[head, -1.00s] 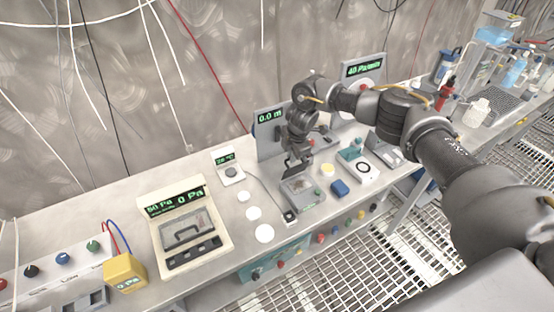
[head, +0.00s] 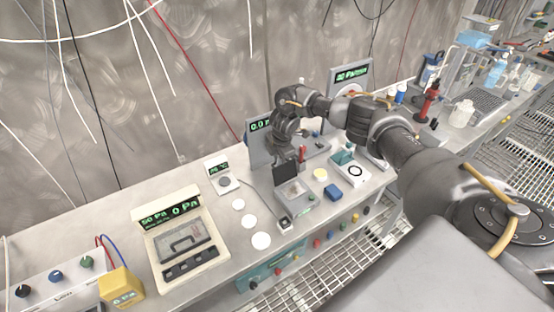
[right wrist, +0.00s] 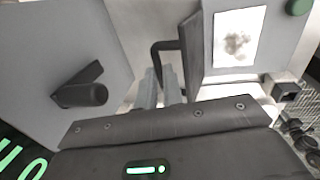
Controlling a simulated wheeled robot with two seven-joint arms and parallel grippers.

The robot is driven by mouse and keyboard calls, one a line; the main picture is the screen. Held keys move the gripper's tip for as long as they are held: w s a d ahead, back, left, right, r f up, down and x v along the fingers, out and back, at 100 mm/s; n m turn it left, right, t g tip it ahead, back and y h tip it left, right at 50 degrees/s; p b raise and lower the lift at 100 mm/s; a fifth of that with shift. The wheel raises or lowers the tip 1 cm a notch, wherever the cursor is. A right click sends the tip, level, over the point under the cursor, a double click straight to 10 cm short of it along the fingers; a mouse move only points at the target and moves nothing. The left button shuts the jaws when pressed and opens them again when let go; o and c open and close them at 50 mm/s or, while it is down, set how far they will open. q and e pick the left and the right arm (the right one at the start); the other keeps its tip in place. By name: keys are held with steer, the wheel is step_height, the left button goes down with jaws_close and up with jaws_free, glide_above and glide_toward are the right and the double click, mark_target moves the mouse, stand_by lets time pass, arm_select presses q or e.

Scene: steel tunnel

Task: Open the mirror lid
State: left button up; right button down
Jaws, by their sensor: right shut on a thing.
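The mirror lid (head: 286,172) is a dark square panel standing roughly upright on a small grey box (head: 308,206) on the bench. In the right wrist view the lid (right wrist: 193,55) shows nearly edge-on, with a dark bent handle (right wrist: 162,46) on its side. The box's top is uncovered and shows a pale, dark-speckled plate (right wrist: 238,38). My right gripper (head: 302,155) is at the lid, and in the right wrist view its fingers (right wrist: 162,88) are shut at the handle. The exact contact is partly hidden. My left gripper is not in view.
A beige meter case (head: 184,240) stands further left. A grey display panel (head: 258,146) stands behind.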

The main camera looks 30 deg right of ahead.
steer(key=shift+w+a+r, duration=0.1)
steer(key=shift+w+r, duration=0.25)
steer(key=shift+w, duration=0.3)
steer(key=c, duration=2)
jaws_free()
steer(key=o, duration=0.5)
steer(key=shift+w+f, duration=0.35)
steer(key=shift+w, duration=0.05)
steer(key=shift+s, duration=0.1)
